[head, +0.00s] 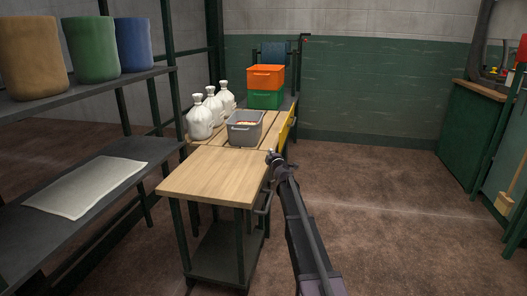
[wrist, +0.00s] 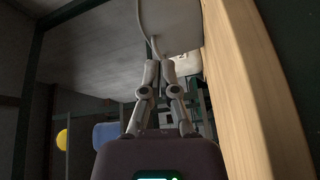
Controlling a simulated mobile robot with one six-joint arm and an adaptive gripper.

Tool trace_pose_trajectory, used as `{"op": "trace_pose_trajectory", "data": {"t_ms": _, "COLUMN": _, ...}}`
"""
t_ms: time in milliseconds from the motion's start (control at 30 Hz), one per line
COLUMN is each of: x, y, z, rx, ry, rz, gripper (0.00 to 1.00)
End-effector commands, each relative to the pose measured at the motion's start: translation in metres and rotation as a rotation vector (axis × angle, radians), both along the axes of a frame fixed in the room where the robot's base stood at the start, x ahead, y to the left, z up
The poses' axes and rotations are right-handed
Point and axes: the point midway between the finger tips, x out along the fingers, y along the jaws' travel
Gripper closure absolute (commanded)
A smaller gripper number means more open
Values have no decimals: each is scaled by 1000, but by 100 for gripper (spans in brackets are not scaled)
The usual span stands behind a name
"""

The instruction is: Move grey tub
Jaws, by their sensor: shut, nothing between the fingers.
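The grey tub (head: 243,133) stands upright on the slatted bench top behind the small wooden table, in the head view. Some small pale and reddish contents show inside it. My gripper (head: 272,157) is at the right edge of the wooden table, in front of the tub and to its right, apart from it. In the wrist view my gripper (wrist: 160,68) has its two fingers close together with nothing held between them. I cannot make out the tub for sure in the wrist view.
The small wooden table (head: 215,178) has a bare top. White jugs (head: 199,124) stand left of the tub. A green crate (head: 265,99) with an orange crate (head: 266,77) on it stands behind. A shelf rack (head: 150,153) is at left. The floor at right is open.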

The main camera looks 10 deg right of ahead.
Motion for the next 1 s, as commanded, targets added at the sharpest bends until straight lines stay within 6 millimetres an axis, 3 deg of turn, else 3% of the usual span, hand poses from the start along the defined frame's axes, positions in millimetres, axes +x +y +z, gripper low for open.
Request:
{"op": "trace_pose_trajectory", "data": {"t_ms": 33, "x": -21, "y": -5, "z": 1, "rx": 51, "ry": 14, "rz": -58, "gripper": 100}}
{"op": "trace_pose_trajectory", "data": {"t_ms": 267, "x": -92, "y": -30, "z": -19, "rx": 300, "ry": 129, "rz": -327, "gripper": 100}}
{"op": "trace_pose_trajectory", "data": {"t_ms": 500, "x": -181, "y": -37, "z": -61, "rx": 546, "ry": 330, "rz": -577, "gripper": 100}}
{"op": "trace_pose_trajectory", "data": {"t_ms": 767, "x": -295, "y": -14, "z": -111, "rx": 775, "ry": 637, "rz": -796, "gripper": 100}}
{"op": "trace_pose_trajectory", "data": {"t_ms": 1000, "x": -411, "y": 31, "z": -143, "rx": 929, "ry": 990, "rz": -941, "gripper": 100}}
